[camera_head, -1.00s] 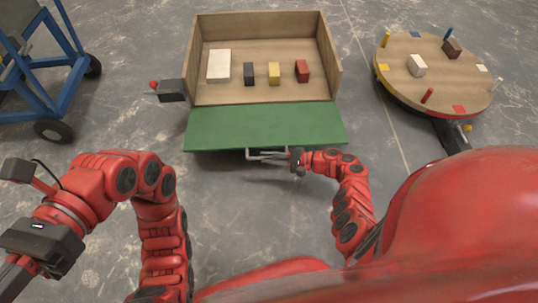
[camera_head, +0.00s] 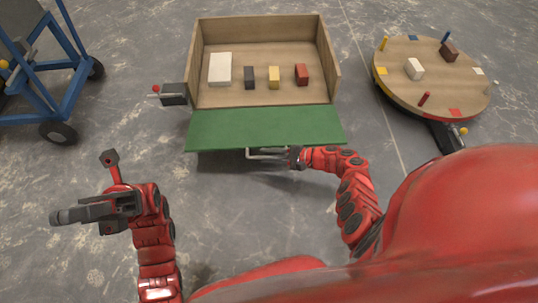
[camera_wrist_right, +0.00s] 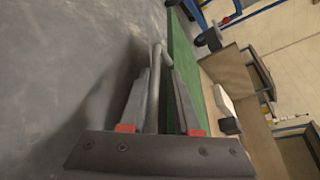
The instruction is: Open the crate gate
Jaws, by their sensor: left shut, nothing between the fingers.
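The wooden crate (camera_head: 212,30) stands ahead in the head view. Its green gate (camera_head: 262,127) is folded down at the front, and the crate's front is open. A pale metal handle (camera_head: 262,154) sits at the gate's front edge; its bar (camera_wrist_right: 153,85) shows in the right wrist view. My right gripper (camera_head: 294,156) is at the handle's right end. Its fingers (camera_wrist_right: 163,90) stand apart on either side of the bar, with a gap on one side. My left gripper (camera_head: 62,217) is shut and empty, pointing left, away from the crate.
A white block (camera_head: 220,69) and several smaller blocks stand inside the crate. A dark bracket with a red knob (camera_head: 173,94) is at its left side. A round wooden turntable (camera_head: 395,82) is at right, a blue wheeled frame (camera_head: 66,92) at left. Floor between is clear.

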